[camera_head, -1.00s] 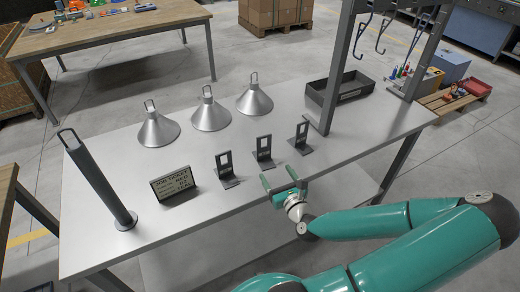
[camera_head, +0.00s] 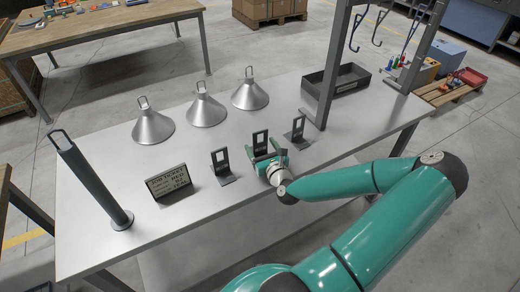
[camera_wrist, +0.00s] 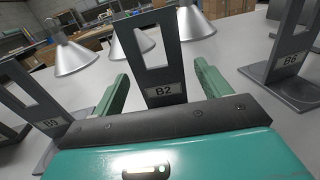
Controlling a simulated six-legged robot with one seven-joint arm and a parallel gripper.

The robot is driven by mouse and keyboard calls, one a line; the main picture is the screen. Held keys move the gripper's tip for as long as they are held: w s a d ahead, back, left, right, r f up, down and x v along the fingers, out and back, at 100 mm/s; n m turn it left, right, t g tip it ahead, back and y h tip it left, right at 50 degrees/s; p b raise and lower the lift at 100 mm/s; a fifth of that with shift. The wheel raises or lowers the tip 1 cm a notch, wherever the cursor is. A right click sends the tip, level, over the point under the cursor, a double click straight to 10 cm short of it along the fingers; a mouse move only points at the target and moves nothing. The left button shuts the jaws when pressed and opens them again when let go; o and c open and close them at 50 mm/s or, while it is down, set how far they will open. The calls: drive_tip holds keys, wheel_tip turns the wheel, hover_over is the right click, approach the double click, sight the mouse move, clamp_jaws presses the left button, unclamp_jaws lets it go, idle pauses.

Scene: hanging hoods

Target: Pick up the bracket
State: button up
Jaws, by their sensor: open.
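Three dark grey upright brackets stand in a row on the table. The middle bracket (camera_head: 260,143), labelled B2 in the wrist view (camera_wrist: 163,93), stands directly in front of my gripper (camera_head: 267,155). My gripper is open, with its green fingers (camera_wrist: 160,85) on either side of the B2 bracket's upright plate. I cannot tell whether they touch it. The left bracket (camera_head: 221,165) shows a label, partly hidden, that looks like B9 in the wrist view (camera_wrist: 48,118). The right bracket (camera_head: 297,132) is labelled B6 in the wrist view (camera_wrist: 290,58).
Three cone-shaped metal hoods (camera_head: 206,111) stand behind the brackets. A job ticket sign (camera_head: 171,184) and a tilted post (camera_head: 91,181) are at left. A dark tray (camera_head: 337,80) and a rack upright (camera_head: 336,65) with hooks are at right. The front table strip (camera_head: 205,220) is clear.

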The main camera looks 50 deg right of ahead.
sight(261, 145)
drive_tip(key=shift+x, duration=1.6)
drive_tip(key=c, duration=1.3)
drive_tip(key=shift+r, duration=0.1)
drive_tip(key=shift+c, duration=0.4)
drive_tip(key=shift+r, duration=0.1)
